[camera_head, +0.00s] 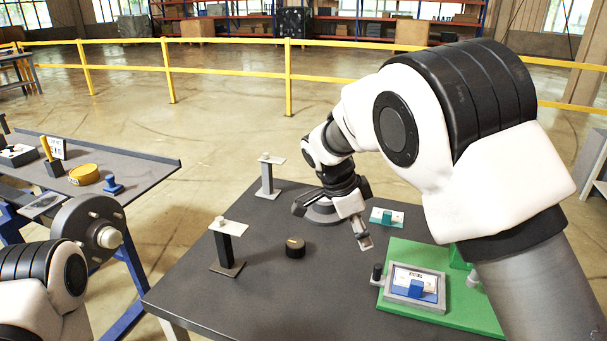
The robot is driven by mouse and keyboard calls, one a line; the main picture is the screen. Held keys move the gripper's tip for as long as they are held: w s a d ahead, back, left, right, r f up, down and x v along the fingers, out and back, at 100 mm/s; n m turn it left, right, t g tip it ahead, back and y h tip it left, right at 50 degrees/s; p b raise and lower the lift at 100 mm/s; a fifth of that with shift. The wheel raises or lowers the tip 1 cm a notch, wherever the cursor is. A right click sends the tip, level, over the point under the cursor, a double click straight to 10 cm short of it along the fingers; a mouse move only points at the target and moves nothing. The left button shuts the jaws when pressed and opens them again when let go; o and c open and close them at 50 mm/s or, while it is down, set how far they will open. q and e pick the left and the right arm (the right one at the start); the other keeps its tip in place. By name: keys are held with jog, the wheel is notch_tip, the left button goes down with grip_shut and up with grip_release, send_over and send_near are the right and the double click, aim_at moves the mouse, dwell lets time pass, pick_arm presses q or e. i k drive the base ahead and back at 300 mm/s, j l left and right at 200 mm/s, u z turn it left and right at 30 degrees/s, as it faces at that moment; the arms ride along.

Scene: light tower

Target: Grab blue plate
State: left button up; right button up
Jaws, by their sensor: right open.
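A blue plate with a white printed face and a blue block handle (418,289) lies in a grey frame on a green base (405,310) at the front right of the dark table. My right gripper (333,226) is open over the table, to the left of and farther back than the blue plate, and apart from it. I see nothing between its fingers, though the grip area is partly hidden. My left arm shows only at the lower left; its gripper is out of view.
A teal plate (387,217) lies behind the green base. A black round piece (295,247) and two T-shaped stands (226,250) (268,178) are at the left. A side table (145,172) holds a yellow ring (84,175) and a small blue piece (113,186). The front left tabletop is clear.

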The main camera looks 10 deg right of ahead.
aim_at(407, 283)
jog(key=k, duration=1)
